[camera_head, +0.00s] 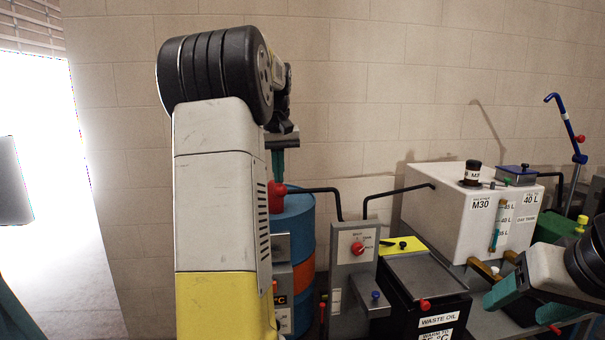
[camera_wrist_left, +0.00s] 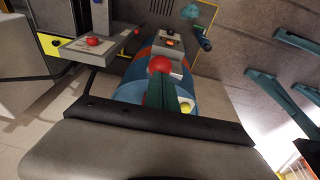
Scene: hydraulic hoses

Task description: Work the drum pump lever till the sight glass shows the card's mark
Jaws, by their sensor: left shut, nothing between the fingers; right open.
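A blue drum with an orange-red band (camera_head: 298,225) stands behind my left arm. A red rounded part (camera_head: 276,195) is at its top; the pump lever is not clearly visible. My left gripper (camera_head: 278,162) is shut and empty just above the red part. In the left wrist view its teal fingers (camera_wrist_left: 161,92) point at a red ball (camera_wrist_left: 160,65); I cannot tell whether they touch. The white tank (camera_head: 445,205) carries a sight glass (camera_head: 495,230) marked 45 L, 40 L and 35 L; its level is unclear. A card (camera_head: 531,199) reads 40 L. My right gripper (camera_head: 528,302) is open at lower right.
A grey valve box (camera_head: 352,275) with a red knob stands right of the drum, with black pipes running to it. A dark waste oil bin (camera_head: 428,322) is beside it. A blue hooked pipe (camera_head: 563,115) rises at far right. My left arm hides much of the drum.

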